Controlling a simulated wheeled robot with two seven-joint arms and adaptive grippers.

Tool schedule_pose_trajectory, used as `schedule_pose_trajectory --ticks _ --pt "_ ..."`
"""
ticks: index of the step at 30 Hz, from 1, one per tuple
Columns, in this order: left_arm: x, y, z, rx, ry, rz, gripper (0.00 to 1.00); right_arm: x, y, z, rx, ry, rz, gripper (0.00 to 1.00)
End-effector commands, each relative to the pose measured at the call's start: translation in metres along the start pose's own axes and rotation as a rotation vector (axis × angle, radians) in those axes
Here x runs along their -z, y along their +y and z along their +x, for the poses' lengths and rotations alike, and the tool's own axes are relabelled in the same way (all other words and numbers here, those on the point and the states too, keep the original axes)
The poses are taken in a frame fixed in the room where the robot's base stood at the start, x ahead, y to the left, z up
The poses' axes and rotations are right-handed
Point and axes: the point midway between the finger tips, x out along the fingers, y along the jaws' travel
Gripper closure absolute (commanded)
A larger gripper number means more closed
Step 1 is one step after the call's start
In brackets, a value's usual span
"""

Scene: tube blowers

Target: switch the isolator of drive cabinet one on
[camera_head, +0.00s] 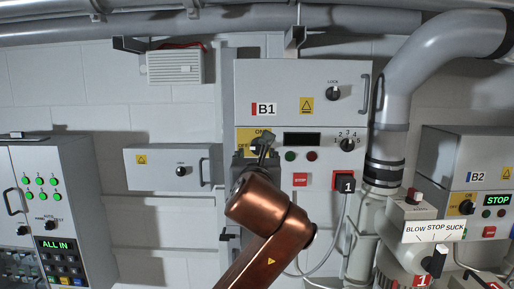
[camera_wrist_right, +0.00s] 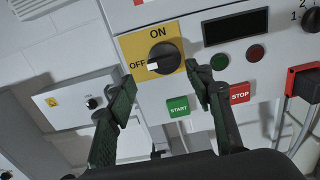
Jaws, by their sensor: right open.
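Drive cabinet one (camera_head: 284,82), labelled B1, hangs on the wall in the middle of the head view. Its isolator is a black rotary knob (camera_wrist_right: 158,58) on a yellow plate (camera_wrist_right: 134,43) in the right wrist view. The knob's white mark points left, to OFF; ON is at the top. In the head view my right gripper (camera_head: 264,143) hides most of this plate. My right gripper (camera_wrist_right: 160,73) is open and empty, its fingers reaching toward either side of the knob; contact cannot be told. My left gripper is not in view.
B1's display (camera_head: 302,139) is dark. Below the isolator are a green START button (camera_wrist_right: 178,106) and a red STOP button (camera_wrist_right: 240,93). A small grey box (camera_head: 168,167) is left of B1. Cabinet B2 (camera_head: 460,150) and thick pipes (camera_head: 398,92) are at the right.

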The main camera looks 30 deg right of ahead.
Motion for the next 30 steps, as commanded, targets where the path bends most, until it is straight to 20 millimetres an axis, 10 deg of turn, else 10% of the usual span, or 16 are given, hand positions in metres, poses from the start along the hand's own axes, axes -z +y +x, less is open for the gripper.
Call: schedule_pose_trajectory --ticks 12,21,30 --pt "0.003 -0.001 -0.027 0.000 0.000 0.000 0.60 -0.001 -0.001 0.052 0.005 0.000 -0.001 0.52" --pt "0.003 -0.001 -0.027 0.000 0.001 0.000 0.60 0.000 -0.001 0.054 0.004 0.000 0.000 0.52" --pt "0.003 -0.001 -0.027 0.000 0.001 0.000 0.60 0.000 -0.001 0.054 0.004 0.000 0.000 0.73"
